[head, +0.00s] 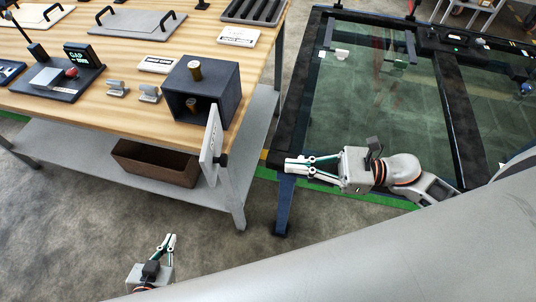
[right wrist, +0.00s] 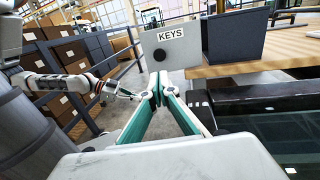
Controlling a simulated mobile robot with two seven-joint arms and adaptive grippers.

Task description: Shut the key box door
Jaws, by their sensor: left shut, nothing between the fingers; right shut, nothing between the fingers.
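The key box (head: 222,92) is a dark open-fronted box at the front right corner of the wooden table. Its pale door (head: 210,140) stands swung open, out past the table's front edge, with a dark knob (head: 221,160) on it. In the right wrist view the door (right wrist: 190,56) shows a KEYS label and the box (right wrist: 236,40) is behind it to the right. My right gripper (head: 289,166) is shut and empty, right of the door and apart from it. My left gripper (head: 171,238) is shut and empty, low in front of the table; it also shows in the right wrist view (right wrist: 136,97).
One brass cylinder (head: 195,70) stands on the box and another (head: 191,105) shows in its opening. Grey metal brackets (head: 149,93) lie left of the box. A brown bin (head: 155,166) sits on the lower shelf. A dark-framed glass-topped table (head: 285,140) stands right. Floor between is clear.

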